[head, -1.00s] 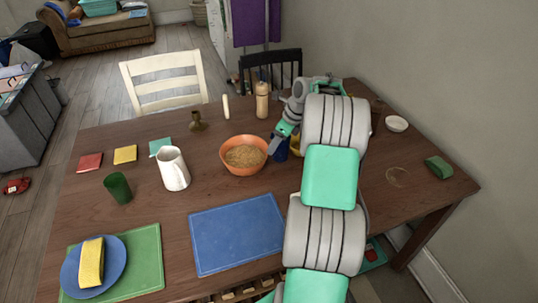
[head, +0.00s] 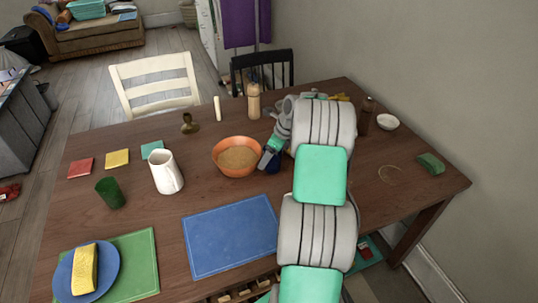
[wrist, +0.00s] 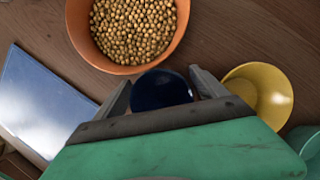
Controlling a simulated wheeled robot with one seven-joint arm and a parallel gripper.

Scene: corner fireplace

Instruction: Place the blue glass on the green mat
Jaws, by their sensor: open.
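The blue glass (wrist: 162,88) stands between the two open fingers of my gripper (wrist: 160,92) in the wrist view, with a small gap visible beside it. In the head view the glass (head: 272,163) is a dark blue shape at the tip of my gripper (head: 268,158), mostly hidden by it, just right of the orange bowl. The green mat (head: 142,262) lies at the front left of the table, with a blue plate (head: 66,284) and a yellow folded cloth or sponge (head: 85,268) on its left part. The right strip of the mat is bare.
An orange bowl of chickpea-like grains (wrist: 75,20) is close to my left finger. A yellow bowl or cup (wrist: 285,95) is close to the right finger. A blue mat (head: 230,235), white jug (head: 164,172) and green glass (head: 110,193) stand between the glass and green mat.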

